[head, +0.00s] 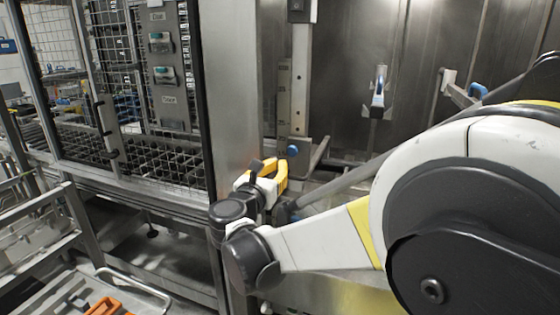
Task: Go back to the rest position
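My gripper (275,170), with yellow fingers, is near the middle of the head view, at the end of my bent white and grey arm. It is in front of the steel washer opening, just right of the grey corner post. I see no object in its fingers. It is small and seen at an angle, so I cannot tell how far apart the fingertips are. My arm covers much of the lower right.
A mesh-guarded cage (130,150) with a control panel (165,65) stands at left. A metal rail frame (50,225) is at lower left, with an orange item (103,307) below. A steel wall (350,60) with a blue-tipped fitting (379,90) is behind my arm.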

